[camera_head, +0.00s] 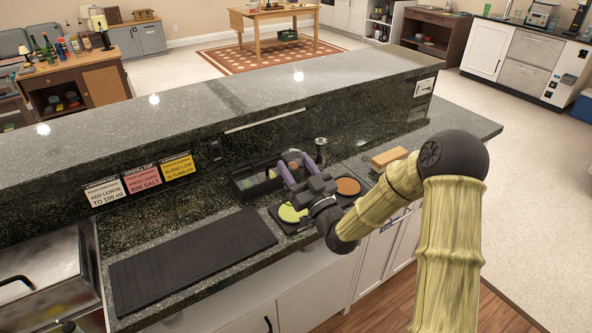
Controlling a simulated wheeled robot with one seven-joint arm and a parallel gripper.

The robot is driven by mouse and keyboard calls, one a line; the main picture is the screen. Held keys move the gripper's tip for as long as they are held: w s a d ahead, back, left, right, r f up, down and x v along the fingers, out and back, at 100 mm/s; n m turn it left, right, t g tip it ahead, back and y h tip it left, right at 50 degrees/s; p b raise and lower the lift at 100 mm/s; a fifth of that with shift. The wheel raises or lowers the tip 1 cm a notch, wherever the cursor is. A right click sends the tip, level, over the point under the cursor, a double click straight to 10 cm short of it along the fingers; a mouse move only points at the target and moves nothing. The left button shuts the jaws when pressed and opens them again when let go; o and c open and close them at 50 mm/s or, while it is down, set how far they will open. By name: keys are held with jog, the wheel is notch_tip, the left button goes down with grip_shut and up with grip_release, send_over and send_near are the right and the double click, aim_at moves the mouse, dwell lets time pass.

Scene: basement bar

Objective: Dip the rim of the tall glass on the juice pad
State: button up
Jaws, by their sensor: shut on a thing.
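My gripper (298,170) has purple fingers and is over the rimming tray on the bar counter. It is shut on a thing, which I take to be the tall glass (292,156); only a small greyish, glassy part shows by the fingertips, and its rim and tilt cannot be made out. The dark rimming tray (307,229) has a yellow-green round pad (290,214), likely the juice pad, at its near left. A brown round pad (348,186) is at its right. My wrist hides the middle of the tray.
A black caddy (243,190) stands behind the tray, with a metal cup (320,148) to its right. A wooden block (389,157) lies at right. A black ribbed mat (190,262) covers the left counter. Sign cards (141,179) stand against the raised ledge (230,92).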

jog(key=shift+r+p, duration=0.6)
jog(key=shift+r, duration=0.85)
